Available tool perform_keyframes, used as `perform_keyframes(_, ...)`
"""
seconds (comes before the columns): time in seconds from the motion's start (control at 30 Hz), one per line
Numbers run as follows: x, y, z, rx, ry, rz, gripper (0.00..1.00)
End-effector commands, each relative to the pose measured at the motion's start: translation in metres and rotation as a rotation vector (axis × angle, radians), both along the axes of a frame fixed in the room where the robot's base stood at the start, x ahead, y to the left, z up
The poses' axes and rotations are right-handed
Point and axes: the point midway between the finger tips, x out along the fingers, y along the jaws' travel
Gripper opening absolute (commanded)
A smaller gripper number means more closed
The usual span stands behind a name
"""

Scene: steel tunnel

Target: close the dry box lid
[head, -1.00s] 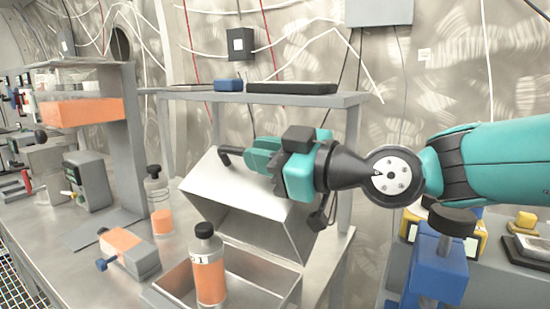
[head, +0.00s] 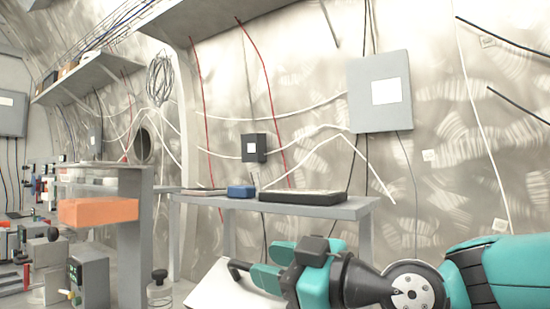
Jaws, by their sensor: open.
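The lid of the dry box (head: 222,291), a pale slanted panel, shows at the bottom edge of the head view, with only its upper part in frame. A black bent bar, apparently its handle (head: 238,266), stands at its upper edge. My gripper (head: 264,274), teal and black, reaches in from the right and overlaps the lid and the bar's right end. The jaws are open, but whether they touch the bar or lid I cannot tell. The rest of the box is below the frame.
A grey shelf (head: 290,207) behind the lid holds a black flat case (head: 303,196) and a blue block (head: 241,191). An orange block (head: 97,211) sits in a stand at left. A black-capped bottle (head: 159,290) stands left of the lid.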

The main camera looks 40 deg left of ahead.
Motion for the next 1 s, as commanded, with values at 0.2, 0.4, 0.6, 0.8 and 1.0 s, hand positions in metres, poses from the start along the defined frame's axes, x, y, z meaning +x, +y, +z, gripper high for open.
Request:
perform_keyframes(0.2,-0.001,0.0,0.053,0.005,-0.005,0.001,0.4)
perform_keyframes(0.4,-0.001,0.0,0.106,0.003,-0.004,0.0,0.4)
perform_keyframes(0.6,0.0,0.0,0.153,0.001,-0.001,0.001,0.4)
perform_keyframes(0.8,0.0,0.0,0.18,-0.002,0.002,0.001,0.4)
perform_keyframes(1.0,0.0,0.0,0.187,-0.004,0.004,0.001,0.4)
